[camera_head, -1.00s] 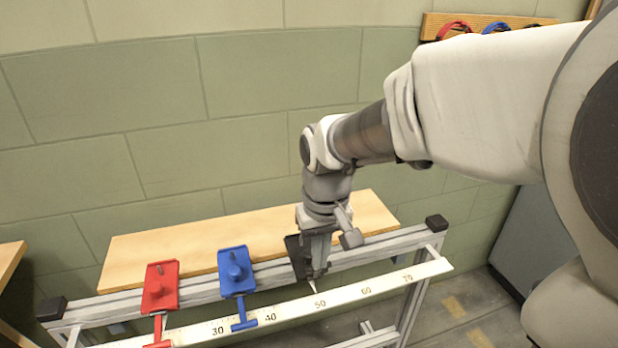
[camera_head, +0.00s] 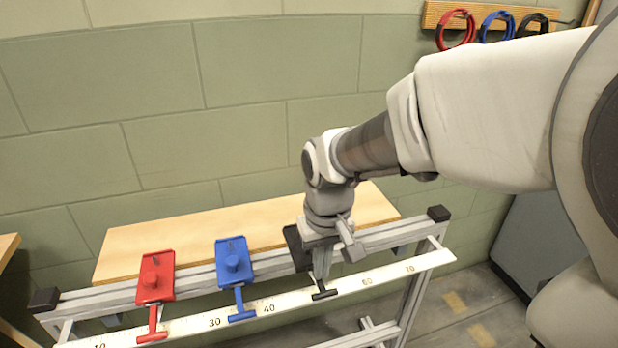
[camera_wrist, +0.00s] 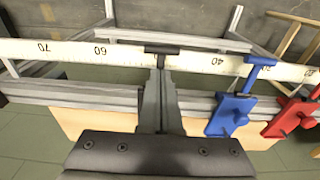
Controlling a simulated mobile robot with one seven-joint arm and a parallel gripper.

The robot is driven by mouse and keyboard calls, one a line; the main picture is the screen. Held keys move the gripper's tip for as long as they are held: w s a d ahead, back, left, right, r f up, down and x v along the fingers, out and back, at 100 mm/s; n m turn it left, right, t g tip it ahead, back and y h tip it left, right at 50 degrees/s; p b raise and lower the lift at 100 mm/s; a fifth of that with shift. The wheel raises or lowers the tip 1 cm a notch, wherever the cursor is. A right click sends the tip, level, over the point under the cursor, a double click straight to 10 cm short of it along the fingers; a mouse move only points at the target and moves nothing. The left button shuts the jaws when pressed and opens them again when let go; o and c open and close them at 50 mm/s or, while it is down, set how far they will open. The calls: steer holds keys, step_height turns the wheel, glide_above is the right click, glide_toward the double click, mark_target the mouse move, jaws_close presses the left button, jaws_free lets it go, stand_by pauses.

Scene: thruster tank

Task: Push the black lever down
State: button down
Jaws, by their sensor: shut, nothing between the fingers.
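The black lever has a dark T-shaped handle (camera_head: 324,294) that shows just below my fingertips, over the white scale near the 50 region. Its dark plate (camera_head: 293,246) is mostly hidden behind my gripper in the head view. My gripper (camera_head: 321,277) is shut and empty, pointing down right at the lever. In the wrist view the black T-handle (camera_wrist: 162,49) lies across the scale just beyond the tips of my gripper (camera_wrist: 161,70). The fingers hide the lever's stem, and I cannot tell whether they touch it.
A blue lever (camera_head: 236,263) and a red lever (camera_head: 155,280) stand to the left on the same metal rail. The numbered white scale (camera_head: 190,321) runs along the front. A wooden board (camera_head: 200,240) lies behind. Coloured cables (camera_head: 456,29) hang on the wall.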

steer(key=shift+s+d+r, duration=0.15)
steer(key=shift+s+r, duration=0.1)
steer(key=shift+s, duration=0.2)
steer(key=shift+s+d+r, duration=0.1)
steer(key=shift+s+r, duration=0.1)
steer(key=shift+s, duration=0.25)
step_height(320, 180, up, 17)
steer(key=s+p, duration=0.1)
steer(key=p, duration=0.5)
steer(key=shift+s+d, duration=0.25)
steer(key=shift+s, duration=0.1)
steer(key=shift+r, duration=0.1)
steer(key=s+d+f+m+t, duration=0.1)
steer(key=s+d+m+t, duration=0.25)
steer(key=s+d, duration=0.5)
step_height(320, 180, up, 14)
steer(key=d+p, duration=0.1)
steer(key=p, duration=1.3)
steer(key=shift+t+p, duration=0.35)
steer(key=shift+t, duration=0.1)
steer(key=shift+f, duration=0.1)
